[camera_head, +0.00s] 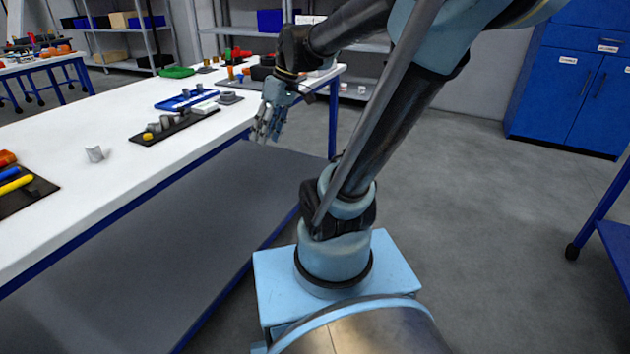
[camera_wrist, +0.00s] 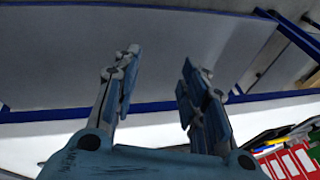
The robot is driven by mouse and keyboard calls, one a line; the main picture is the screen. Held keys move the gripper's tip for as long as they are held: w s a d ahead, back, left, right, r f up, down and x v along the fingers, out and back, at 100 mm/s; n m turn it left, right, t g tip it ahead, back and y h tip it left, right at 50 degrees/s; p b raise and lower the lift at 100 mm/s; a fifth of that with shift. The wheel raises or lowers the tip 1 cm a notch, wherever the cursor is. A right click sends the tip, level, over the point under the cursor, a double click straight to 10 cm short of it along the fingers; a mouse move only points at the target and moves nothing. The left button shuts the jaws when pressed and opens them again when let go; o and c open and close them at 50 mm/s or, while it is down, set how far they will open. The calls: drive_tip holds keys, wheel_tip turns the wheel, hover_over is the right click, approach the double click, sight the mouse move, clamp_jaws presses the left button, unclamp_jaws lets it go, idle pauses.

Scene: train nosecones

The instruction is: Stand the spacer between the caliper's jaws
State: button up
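My gripper (camera_head: 265,135) hangs beside the white table's long edge, over the floor side, with its fingers pointing down. In the wrist view its two fingers (camera_wrist: 160,62) are apart with nothing between them. A small grey U-shaped piece (camera_head: 94,154) stands alone on the table at the left; it may be the caliper, but it is too small to be sure. Small grey cylinders (camera_head: 166,121) stand on a black mat (camera_head: 176,131) nearer the gripper; I cannot tell whether one is the spacer. The wrist view shows neither object clearly.
The white table (camera_head: 110,195) has bare room around the grey piece. A blue tray (camera_head: 172,104), a white block (camera_head: 204,107) and a green tray (camera_head: 177,72) lie farther back. Blue cabinets (camera_head: 570,90) stand at the right. The floor (camera_head: 455,190) between is clear.

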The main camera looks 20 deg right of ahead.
drive_tip(key=s+d+f+m+t+h, duration=0.2)
drive_tip(key=s+d+f+m+h, duration=0.2)
drive_tip(key=s+d+f+m, duration=0.4)
drive_tip(key=s+d+f, duration=0.1)
drive_tip(key=d+f, duration=0.2)
drive_tip(key=shift+s+d+f, duration=0.2)
drive_tip(key=shift+s+f, duration=0.2)
